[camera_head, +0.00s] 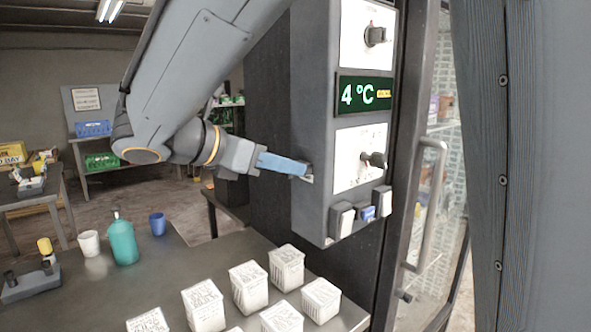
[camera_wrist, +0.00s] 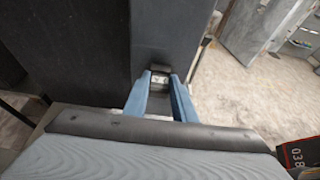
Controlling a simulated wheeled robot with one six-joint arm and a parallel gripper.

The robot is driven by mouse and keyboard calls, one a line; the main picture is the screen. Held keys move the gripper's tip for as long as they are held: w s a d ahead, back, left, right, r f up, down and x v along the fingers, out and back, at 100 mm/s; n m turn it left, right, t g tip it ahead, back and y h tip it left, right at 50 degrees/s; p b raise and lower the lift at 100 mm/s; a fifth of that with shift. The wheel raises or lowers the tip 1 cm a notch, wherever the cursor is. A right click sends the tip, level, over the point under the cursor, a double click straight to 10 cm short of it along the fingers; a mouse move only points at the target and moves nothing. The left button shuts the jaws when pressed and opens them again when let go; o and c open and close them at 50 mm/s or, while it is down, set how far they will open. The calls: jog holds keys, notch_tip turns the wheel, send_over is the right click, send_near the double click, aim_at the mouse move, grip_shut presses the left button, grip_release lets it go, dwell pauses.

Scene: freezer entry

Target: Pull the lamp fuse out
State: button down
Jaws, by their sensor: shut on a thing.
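My gripper (camera_head: 303,170), with blue fingers, reaches to the left side of the dark control cabinet (camera_head: 309,100). In the wrist view my gripper (camera_wrist: 160,77) has its two fingertips on either side of a small dark piece, the lamp fuse (camera_wrist: 160,69), at the cabinet's side face. A small pale metallic patch shows between the fingertips. The fuse is mostly hidden by the fingers in the head view. I cannot tell how deep it sits in the cabinet.
The cabinet front carries a lit 4 °C display (camera_head: 364,95), two rotary knobs and rocker switches. A glass door with a handle (camera_head: 430,200) stands to the right. Below, a table (camera_head: 95,295) holds several white cartons, a teal bottle (camera_head: 122,243) and cups.

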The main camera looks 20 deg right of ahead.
jog(key=shift+s+a+p, duration=0.15)
jog(key=shift+a+p, duration=0.3)
jog(key=shift+p, duration=0.65)
dwell(0.5)
jog(key=shift+a, duration=0.1)
jog(key=shift+s+a+p, duration=0.3)
jog(key=shift+a+p, duration=0.15)
jog(key=shift+a, duration=0.4)
jog(key=shift+s+a+p, duration=0.25)
jog(key=shift+a+p, duration=0.15)
jog(key=shift+a, duration=0.5)
jog(key=shift+s+a+p, duration=0.3)
jog(key=shift+a+p, duration=0.15)
jog(key=shift+a, duration=0.4)
